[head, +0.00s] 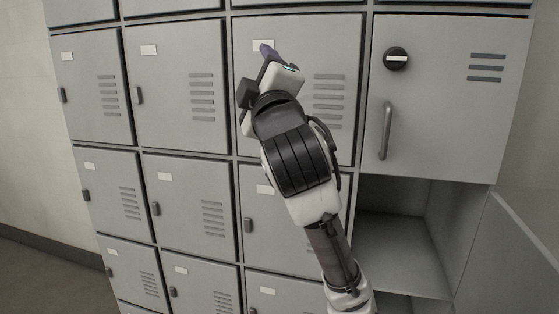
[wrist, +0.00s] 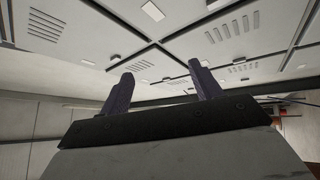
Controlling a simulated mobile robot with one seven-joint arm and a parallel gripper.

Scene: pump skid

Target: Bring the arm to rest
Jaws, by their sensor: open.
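My gripper (wrist: 162,90) shows in the wrist view with its two dark fingers apart and nothing between them. In the head view my gripper (head: 266,50) is at the upper end of my raised arm, in front of the upper middle locker door (head: 345,50). The arm reaches up from the lower right. It hides parts of the locker doors behind it. I cannot tell how far the fingers are from the door.
Grey lockers fill the view. The upper right door (head: 450,110) has a round dial (head: 395,59) and a bar handle (head: 385,130), and looks shut. Below it is an open, empty compartment (head: 400,225). A grey panel (head: 510,250) stands at the lower right. Floor (head: 40,280) shows at lower left.

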